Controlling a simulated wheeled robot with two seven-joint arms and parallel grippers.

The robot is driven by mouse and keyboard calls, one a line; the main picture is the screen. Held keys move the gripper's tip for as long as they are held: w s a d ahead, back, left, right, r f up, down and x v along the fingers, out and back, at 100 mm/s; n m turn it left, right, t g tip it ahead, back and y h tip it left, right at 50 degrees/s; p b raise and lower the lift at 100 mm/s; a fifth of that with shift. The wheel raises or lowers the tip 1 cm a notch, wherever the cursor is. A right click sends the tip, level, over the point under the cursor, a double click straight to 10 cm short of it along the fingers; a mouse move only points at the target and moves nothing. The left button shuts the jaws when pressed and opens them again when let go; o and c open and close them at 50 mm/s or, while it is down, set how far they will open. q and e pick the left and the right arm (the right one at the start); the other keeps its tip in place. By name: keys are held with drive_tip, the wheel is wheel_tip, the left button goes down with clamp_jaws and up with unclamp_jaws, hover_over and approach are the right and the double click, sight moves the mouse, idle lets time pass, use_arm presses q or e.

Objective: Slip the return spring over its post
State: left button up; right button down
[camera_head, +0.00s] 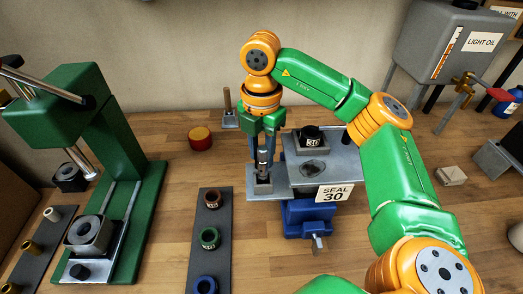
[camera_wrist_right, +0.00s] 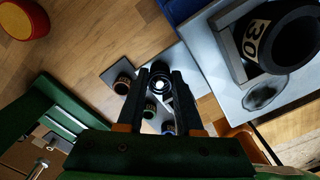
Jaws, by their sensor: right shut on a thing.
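My right gripper (camera_head: 263,160) points straight down, shut on a small grey part, apparently the return spring (camera_head: 263,157). In the wrist view the fingers (camera_wrist_right: 162,90) flank a dark round ring with a bright centre (camera_wrist_right: 160,84). Just below is an upright grey post on a square grey plate (camera_head: 260,190), at the left edge of the blue-based fixture. The gripped part is in line with the post in the head view; whether it is around the post or above it I cannot tell. My left gripper is not in view.
The fixture plate (camera_head: 325,177) carries a black ring marked 30 (camera_head: 309,135) and a "SEAL 30" sign (camera_head: 334,193). A dark strip with several rings (camera_head: 211,254) lies in front. A green press (camera_head: 110,150) stands left. A red-yellow disc (camera_head: 200,138) and brown peg (camera_head: 228,101) stand behind.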

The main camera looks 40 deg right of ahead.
drive_tip(key=shift+f, duration=0.15)
drive_tip(key=shift+c, duration=2.4)
unclamp_jaws()
wheel_tip(320, 180, up, 10)
drive_tip(key=p, duration=0.8)
drive_tip(key=shift+f, duration=0.45)
